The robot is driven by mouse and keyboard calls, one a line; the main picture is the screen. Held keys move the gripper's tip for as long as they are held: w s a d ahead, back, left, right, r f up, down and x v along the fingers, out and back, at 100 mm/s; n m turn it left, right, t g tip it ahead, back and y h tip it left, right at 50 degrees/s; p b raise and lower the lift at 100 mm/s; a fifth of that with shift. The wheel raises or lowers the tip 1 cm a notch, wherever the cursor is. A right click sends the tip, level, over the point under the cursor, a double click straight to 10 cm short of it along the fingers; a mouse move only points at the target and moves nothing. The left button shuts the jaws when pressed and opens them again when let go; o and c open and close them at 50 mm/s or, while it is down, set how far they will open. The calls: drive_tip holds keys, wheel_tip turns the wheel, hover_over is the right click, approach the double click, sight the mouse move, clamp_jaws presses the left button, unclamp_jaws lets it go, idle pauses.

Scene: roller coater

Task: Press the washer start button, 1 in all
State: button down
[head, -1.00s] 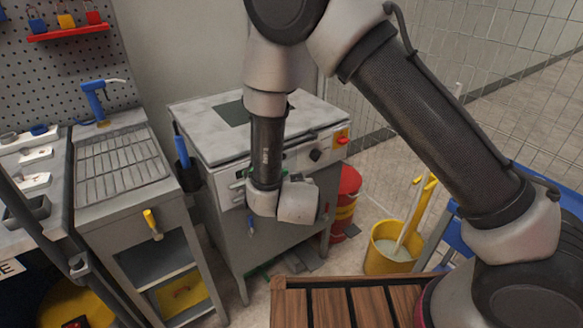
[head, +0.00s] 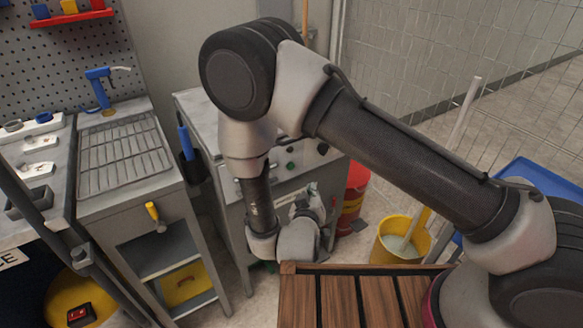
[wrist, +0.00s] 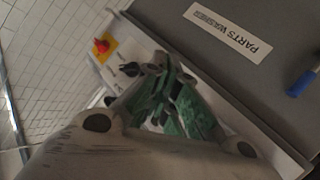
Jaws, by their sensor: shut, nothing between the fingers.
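The parts washer (head: 235,200) is a grey cabinet in the middle of the head view, partly hidden behind my arm. A green button (head: 290,166) and black controls show on its light front panel. My gripper (head: 312,190) is in front of the cabinet, just below the panel. In the wrist view my gripper (wrist: 158,62) is shut and empty, with green on its fingers, and its tips overlap the panel (wrist: 118,60). I cannot tell whether they touch it. The green button is not clearly visible in the wrist view. A "PARTS WASHER" label (wrist: 228,28) shows on the grey surface.
A red knob on a yellow plate (wrist: 101,47) and a black knob (wrist: 130,69) are on the panel near my fingertips. A yellow bucket (head: 395,240) and a red can (head: 352,195) stand right of the washer. A sink bench (head: 125,195) stands left.

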drive_tip(key=w+a, duration=0.4)
drive_tip(key=w, duration=0.2)
drive_tip(key=shift+w+a, duration=0.15)
drive_tip(key=shift+w, duration=0.1)
drive_tip(key=shift+w, duration=0.1)
idle(1.2)
drive_tip(key=shift+w+a, duration=0.2)
drive_tip(key=shift+w, duration=0.05)
drive_tip(key=shift+w+a, duration=0.25)
drive_tip(key=shift+w, duration=0.15)
idle(0.7)
drive_tip(key=shift+s+r, duration=0.1)
drive_tip(key=shift+s, duration=0.05)
drive_tip(key=shift+s+d, duration=0.45)
drive_tip(key=shift+s, duration=0.15)
drive_tip(key=shift+s+d, duration=0.7)
drive_tip(key=shift+s, duration=0.35)
drive_tip(key=shift+s+d, duration=0.7)
drive_tip(key=shift+s, duration=0.3)
